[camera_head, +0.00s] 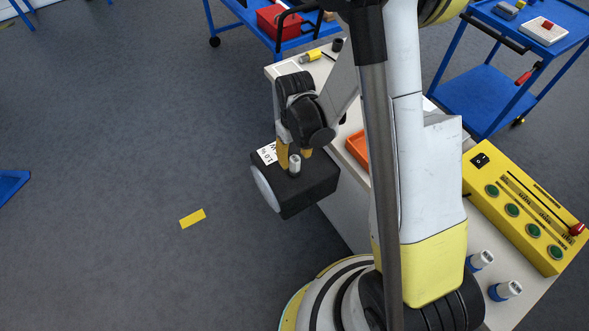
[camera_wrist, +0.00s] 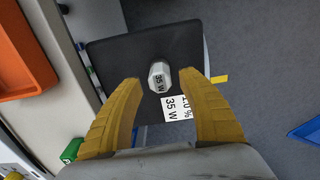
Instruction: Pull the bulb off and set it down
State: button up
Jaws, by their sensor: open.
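A light grey bulb (camera_head: 295,164) stands upright on top of a black box-shaped housing (camera_head: 312,188) with a pale round face at its left. In the wrist view the fingertips (camera_wrist: 159,82) frame the bulb with gaps. I cannot tell whether the tips are down at the bulb's height.
A white bench carries an orange bin (camera_head: 357,151), a yellow control box (camera_head: 525,205) with green buttons and two grey-and-blue bulb-like pieces (camera_head: 507,291). Blue carts (camera_head: 492,92) stand behind. The floor at left is open, with a yellow marker (camera_head: 192,218).

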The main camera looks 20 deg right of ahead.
notch_tip(320, 180, down, 2)
jog(key=shift+f+b, duration=0.2)
jog(key=shift+b, duration=0.5)
jog(key=shift+r, duration=0.1)
grip_shut()
